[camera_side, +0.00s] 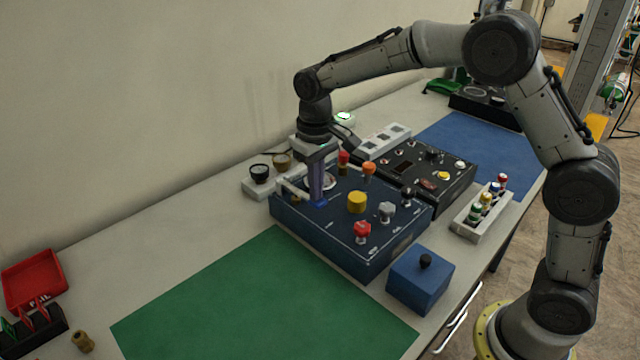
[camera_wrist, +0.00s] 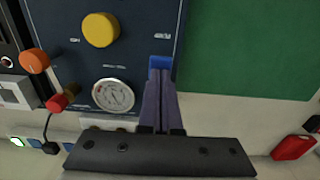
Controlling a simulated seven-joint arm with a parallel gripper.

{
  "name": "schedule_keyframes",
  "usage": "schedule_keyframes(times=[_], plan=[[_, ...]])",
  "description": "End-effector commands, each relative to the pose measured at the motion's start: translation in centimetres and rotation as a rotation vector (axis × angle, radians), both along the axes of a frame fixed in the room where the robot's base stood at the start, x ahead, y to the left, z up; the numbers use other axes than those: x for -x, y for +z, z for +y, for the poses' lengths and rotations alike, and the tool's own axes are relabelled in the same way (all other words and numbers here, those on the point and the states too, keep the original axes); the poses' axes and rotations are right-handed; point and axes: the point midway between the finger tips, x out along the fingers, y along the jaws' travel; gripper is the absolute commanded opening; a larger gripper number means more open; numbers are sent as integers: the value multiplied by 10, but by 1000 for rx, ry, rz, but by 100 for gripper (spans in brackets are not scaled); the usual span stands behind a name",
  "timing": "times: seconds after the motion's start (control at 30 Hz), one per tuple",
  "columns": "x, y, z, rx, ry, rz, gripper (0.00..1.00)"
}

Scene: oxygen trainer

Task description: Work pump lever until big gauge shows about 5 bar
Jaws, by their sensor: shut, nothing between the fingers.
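The dark blue pump panel (camera_side: 330,232) stands on the bench. Its round white gauge (camera_wrist: 113,95) shows in the wrist view; its needle is too small to read. In the side view my gripper partly hides it. A red-knobbed stalk (camera_wrist: 57,102) and an orange knob (camera_wrist: 34,60) stand beside the gauge; I cannot tell for sure which is the pump lever. In the side view the red knob (camera_side: 344,157) is just right of my wrist. My gripper (camera_side: 319,201) points down over the panel's left part, shut and empty, its fingers (camera_wrist: 160,85) together, apart from the knobs.
The panel also carries a yellow knob (camera_side: 357,202), a red knob (camera_side: 362,230) and a grey knob (camera_side: 386,210). A black control box (camera_side: 450,192) stands behind it, a blue box (camera_side: 420,283) in front. The green mat (camera_side: 250,300) is clear.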

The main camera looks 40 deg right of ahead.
Motion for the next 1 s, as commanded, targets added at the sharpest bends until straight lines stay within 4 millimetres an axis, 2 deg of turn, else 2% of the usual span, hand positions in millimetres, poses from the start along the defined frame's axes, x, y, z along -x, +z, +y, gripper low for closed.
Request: schedule_keyframes(times=[0.27,0.47,1.0], plan=[[0,-15,0,1,0,1,0],[-1,-14,0,1,0,0,0],[0,20,0,0,0,2,0]])
